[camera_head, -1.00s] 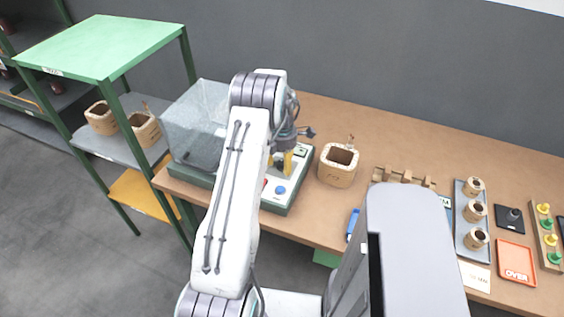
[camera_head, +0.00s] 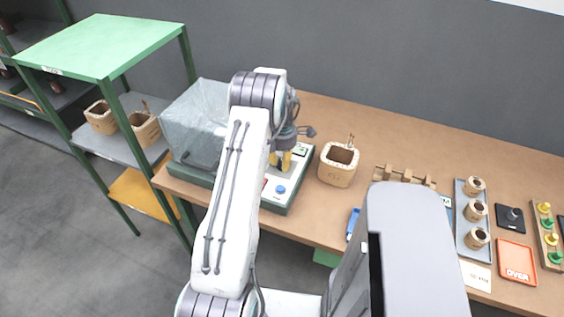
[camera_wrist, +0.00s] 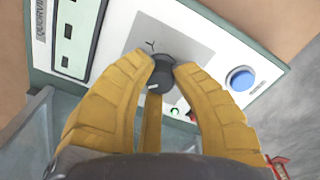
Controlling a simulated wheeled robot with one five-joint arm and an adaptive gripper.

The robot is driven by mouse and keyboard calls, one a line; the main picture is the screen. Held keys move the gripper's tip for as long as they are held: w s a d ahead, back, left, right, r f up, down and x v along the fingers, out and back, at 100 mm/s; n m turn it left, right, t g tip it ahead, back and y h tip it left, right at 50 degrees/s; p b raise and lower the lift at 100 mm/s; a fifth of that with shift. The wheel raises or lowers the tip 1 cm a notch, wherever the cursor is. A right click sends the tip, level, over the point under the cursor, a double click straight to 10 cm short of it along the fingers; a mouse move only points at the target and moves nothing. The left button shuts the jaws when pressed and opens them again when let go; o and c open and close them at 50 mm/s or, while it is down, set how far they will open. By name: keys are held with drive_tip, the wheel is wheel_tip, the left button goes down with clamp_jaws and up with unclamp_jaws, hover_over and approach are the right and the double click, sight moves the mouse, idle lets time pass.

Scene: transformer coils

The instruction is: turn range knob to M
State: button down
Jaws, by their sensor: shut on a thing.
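The range knob (camera_wrist: 160,72) is a dark round knob with a pale pointer mark, on a grey plate of the tester's panel. In the wrist view its pointer faces down and to the left. My gripper (camera_wrist: 164,66) has its yellow fingers shut on the knob, one on each side. In the head view my gripper (camera_head: 287,160) is over the right part of the tester (camera_head: 284,206), and the knob is hidden there. A "Y"-like mark shows on the plate above the knob; the other range letters are hidden or too small to read.
A blue button (camera_wrist: 240,78) sits on the panel right of the knob. A clear cover (camera_head: 193,124) stands at the tester's left. A tray with several small parts (camera_head: 460,215) lies farther right.

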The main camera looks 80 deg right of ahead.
drive_tip(key=m+b, duration=0.2)
drive_tip(key=m, duration=0.1)
drive_tip(key=shift+f+m, duration=0.2)
drive_tip(key=shift+m, duration=0.1)
drive_tip(key=shift+a+m+b, duration=0.1)
drive_tip(key=shift+m+b, duration=0.8)
drive_tip(key=shift+m, duration=1.4)
drive_tip(key=c, duration=1)
unclamp_jaws()
drive_tip(key=shift+r, duration=0.15)
drive_tip(key=shift+r, duration=0.15)
wheel_tip(320, 180, up, 12)
drive_tip(key=shift+f, duration=0.15)
